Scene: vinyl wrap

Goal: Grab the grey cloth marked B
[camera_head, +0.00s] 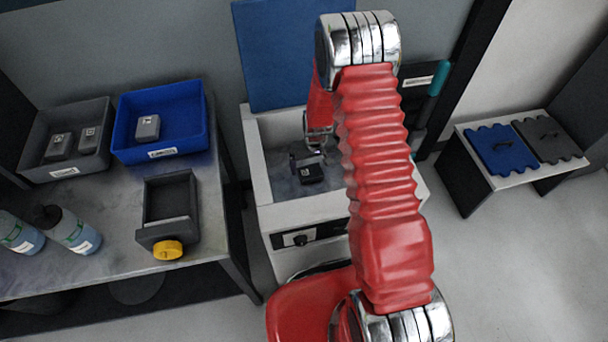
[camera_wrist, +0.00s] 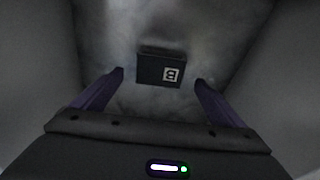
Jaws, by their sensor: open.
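A small dark grey block-shaped cloth (camera_head: 311,174) lies on the floor of the white-walled basin (camera_head: 262,165). In the wrist view the cloth (camera_wrist: 152,70) shows a white label with a B that looks turned around. My gripper (camera_wrist: 159,78) is open, with one purple-tinted finger on each side of the cloth in the picture. The fingers appear apart from the cloth; their height above it is hard to tell. In the head view my gripper (camera_head: 307,157) is inside the basin beside the cloth, partly hidden by my red arm.
A grey bin (camera_head: 37,172) with two grey blocks and a blue bin (camera_head: 182,147) with one stand on the left table. A dark tray with a yellow knob (camera_head: 168,250) and bottles (camera_head: 75,233) are nearer. Basin walls surround my gripper. A bench with lids (camera_head: 501,150) stands right.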

